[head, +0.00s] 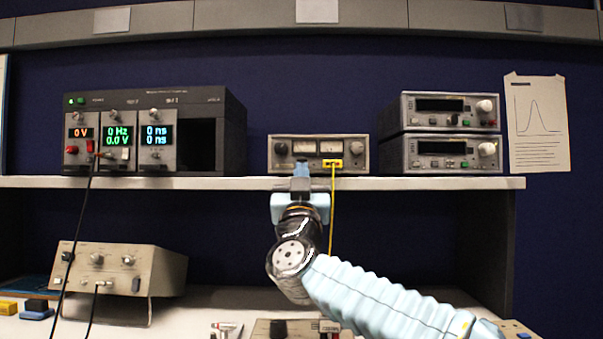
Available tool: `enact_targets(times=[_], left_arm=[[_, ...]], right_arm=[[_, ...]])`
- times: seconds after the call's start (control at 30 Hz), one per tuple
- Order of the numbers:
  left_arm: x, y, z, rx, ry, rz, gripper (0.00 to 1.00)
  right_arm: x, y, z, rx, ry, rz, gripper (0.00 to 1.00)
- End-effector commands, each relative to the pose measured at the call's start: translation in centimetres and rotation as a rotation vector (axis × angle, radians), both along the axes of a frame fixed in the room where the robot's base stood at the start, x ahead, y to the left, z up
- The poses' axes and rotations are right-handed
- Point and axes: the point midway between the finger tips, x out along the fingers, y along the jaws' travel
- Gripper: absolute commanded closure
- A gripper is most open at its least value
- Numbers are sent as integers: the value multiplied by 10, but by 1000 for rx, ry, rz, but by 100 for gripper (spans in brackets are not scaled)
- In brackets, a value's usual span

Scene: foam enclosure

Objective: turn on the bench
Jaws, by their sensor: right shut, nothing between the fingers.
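The bench is a set of instruments on and below a white shelf (420,184). On the shelf at left, a dark modular rack (225,128) has lit displays reading 0 V, 0 Hz, 0.0 V and 0 ns. A small meter unit (283,163) stands mid-shelf with a yellow plug and cable at its right. Two stacked units (407,112) at right have dark displays. My right gripper (301,166) is shut and empty, its tips in front of the small unit's lower front; I cannot tell whether they touch it. My left gripper is out of view.
A beige instrument (120,262) stands on the lower bench top at left, with a black cable hanging before it. Another panel (285,328) shows at the bottom edge. A paper with a curve (537,122) hangs at right. The shelf is clear between instruments.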

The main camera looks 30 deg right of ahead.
Motion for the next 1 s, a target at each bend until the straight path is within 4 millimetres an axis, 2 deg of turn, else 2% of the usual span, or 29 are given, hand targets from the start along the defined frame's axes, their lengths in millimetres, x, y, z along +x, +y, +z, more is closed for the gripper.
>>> enact_targets(times=[0.33,0.5,0.57,0.77,1.0], left_arm=[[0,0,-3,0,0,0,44],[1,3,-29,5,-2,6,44],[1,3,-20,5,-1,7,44],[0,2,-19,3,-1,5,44],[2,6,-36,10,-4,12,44]], right_arm=[[1,-1,-2,-2,-4,-1,100],[5,-4,-12,-37,-58,-6,100],[4,-3,-2,-36,-60,-2,100],[4,-2,-2,-34,-59,0,100],[-16,9,-28,-32,-59,2,100]])
